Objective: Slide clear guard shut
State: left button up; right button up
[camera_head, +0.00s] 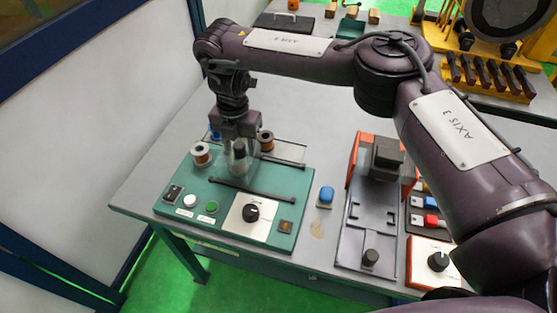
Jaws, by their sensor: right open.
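A green winding machine (170,203) sits on the grey table at the left. Two dark rails (265,193) run across its top, one near the front and one at the back. A faint see-through piece (243,165), seemingly the clear guard, shows between the rails at their left part; its edges are hard to make out. My right gripper (238,158) points down over the machine at this spot, between two copper wire spools (201,154). It is open; I cannot tell whether it touches the guard. My left gripper is not in view.
The machine's front has a black knob (250,213), a green button (211,207) and a white button (190,202). Bare table (150,175) lies left of the machine.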

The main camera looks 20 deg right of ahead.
jog(key=shift+r+p, duration=2)
jog(key=shift+r, duration=0.8)
jog(key=shift+f, duration=0.1)
